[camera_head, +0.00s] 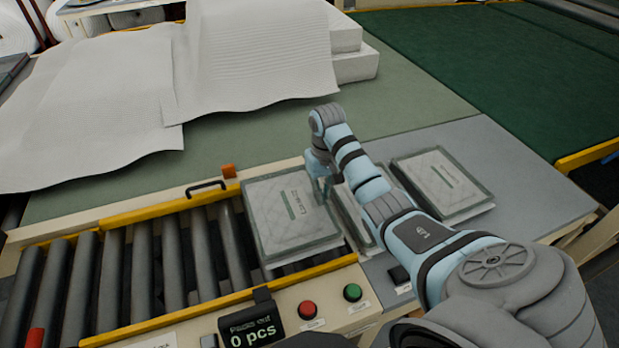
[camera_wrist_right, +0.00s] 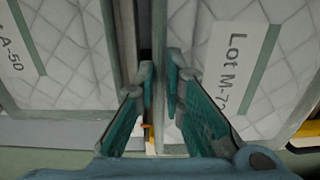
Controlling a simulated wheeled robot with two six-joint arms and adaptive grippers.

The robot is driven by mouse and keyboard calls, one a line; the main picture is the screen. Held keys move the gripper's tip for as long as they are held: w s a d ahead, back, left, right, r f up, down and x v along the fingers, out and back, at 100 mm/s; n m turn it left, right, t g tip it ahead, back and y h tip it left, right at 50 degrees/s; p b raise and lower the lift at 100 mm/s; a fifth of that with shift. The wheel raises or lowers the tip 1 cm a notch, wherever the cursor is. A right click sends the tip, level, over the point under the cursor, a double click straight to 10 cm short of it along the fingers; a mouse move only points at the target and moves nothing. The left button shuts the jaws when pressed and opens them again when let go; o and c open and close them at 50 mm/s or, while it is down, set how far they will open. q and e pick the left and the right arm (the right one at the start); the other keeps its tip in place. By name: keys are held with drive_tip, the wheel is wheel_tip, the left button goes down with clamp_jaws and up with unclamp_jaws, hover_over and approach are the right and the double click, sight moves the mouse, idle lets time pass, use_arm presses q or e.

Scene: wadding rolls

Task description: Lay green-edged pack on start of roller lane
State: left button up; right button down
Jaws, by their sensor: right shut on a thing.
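A flat quilted pack with a grey-green edge and a lot label (camera_head: 285,225) is over the right end of the roller lane (camera_head: 140,265). Whether it rests fully on the rollers or is slightly above them, I cannot tell. In the right wrist view this pack (camera_wrist_right: 270,95) is on the right, labelled "Lot M-7…". My right gripper (camera_head: 324,188) is at its right edge, its fingers closed on that edge; it also shows in the right wrist view (camera_wrist_right: 160,95). My left gripper is not in view.
A second pack (camera_head: 360,217) lies partly hidden under my right arm; a third pack (camera_head: 440,180) lies on the grey table (camera_head: 530,185). The rollers to the left are bare.

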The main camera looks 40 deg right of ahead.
drive_tip(key=shift+s+f, duration=0.1)
drive_tip(key=shift+f, duration=0.25)
drive_tip(key=shift+s, duration=0.1)
drive_tip(key=shift+f, duration=0.65)
drive_tip(key=c, duration=1.7)
unclamp_jaws()
drive_tip(key=shift+r, duration=0.15)
